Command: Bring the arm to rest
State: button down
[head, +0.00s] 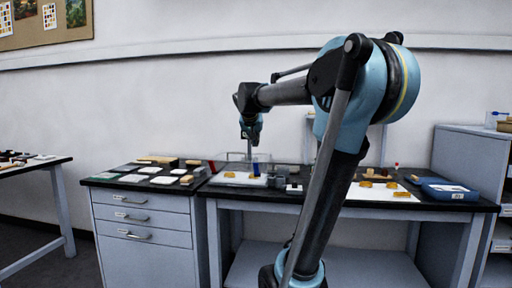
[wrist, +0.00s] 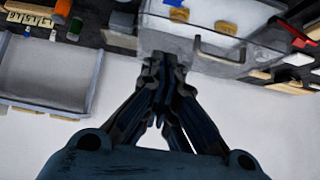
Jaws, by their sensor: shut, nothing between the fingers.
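My arm (head: 335,165) rises in front of the bench in the head view, bends at a high elbow and reaches back and left. My gripper (head: 251,138) hangs at its far end above the bench top, small and partly hidden by its own wrist. In the wrist view my gripper (wrist: 163,62) has its fingers together with nothing between them. The fingertips appear in front of a clear box-like stand with a dark handle (wrist: 220,57); I cannot tell whether they touch it.
The dark bench (head: 470,204) holds a blue tray (head: 442,188), several gold fragments (head: 402,195) and small bottles. A drawer cabinet (head: 145,222) stands left of it with pale pads on top. A grey cabinet (head: 465,160) stands at right.

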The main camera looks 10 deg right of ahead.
jog(key=shift+s+a+r, duration=0.15)
jog(key=shift+s+r, duration=0.15)
jog(key=shift+s, duration=0.1)
jog(key=s+f+n+g+y, duration=0.3)
jog(key=s+f+g, duration=0.3)
jog(key=s+f, duration=2.9)
jog(key=shift+n+g, duration=0.3)
jog(key=shift+n, duration=0.3)
jog(key=shift+a, duration=0.1)
